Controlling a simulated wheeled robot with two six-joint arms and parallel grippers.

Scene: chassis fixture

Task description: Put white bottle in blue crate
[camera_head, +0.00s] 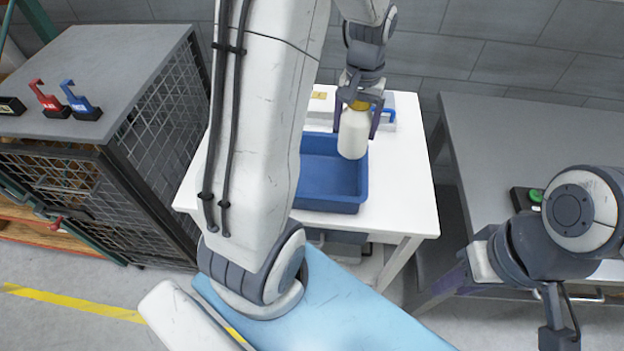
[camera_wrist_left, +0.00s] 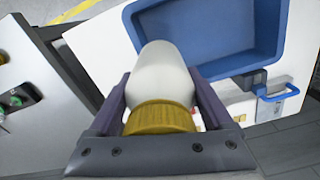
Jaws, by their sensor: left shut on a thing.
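The white bottle (camera_head: 354,133) with a yellow cap hangs cap-up in my left gripper (camera_head: 356,122), above the right part of the blue crate (camera_head: 335,198). My left gripper is shut on it near the cap. In the left wrist view the bottle (camera_wrist_left: 163,72) sits between the two fingers (camera_wrist_left: 161,108), with the crate (camera_wrist_left: 277,28) beyond it. The crate stands on a white table, and its left part is hidden by my arm. The visible inside of the crate looks empty. My right gripper (camera_head: 558,332) is partly seen at the lower right; its fingers are unclear.
The white table (camera_head: 408,190) has free room right of the crate. A white box with a blue handle (camera_head: 388,115) lies behind the crate. A grey table (camera_head: 530,140) with a green-button box (camera_head: 528,198) is at right. A mesh cage (camera_head: 160,130) stands at left.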

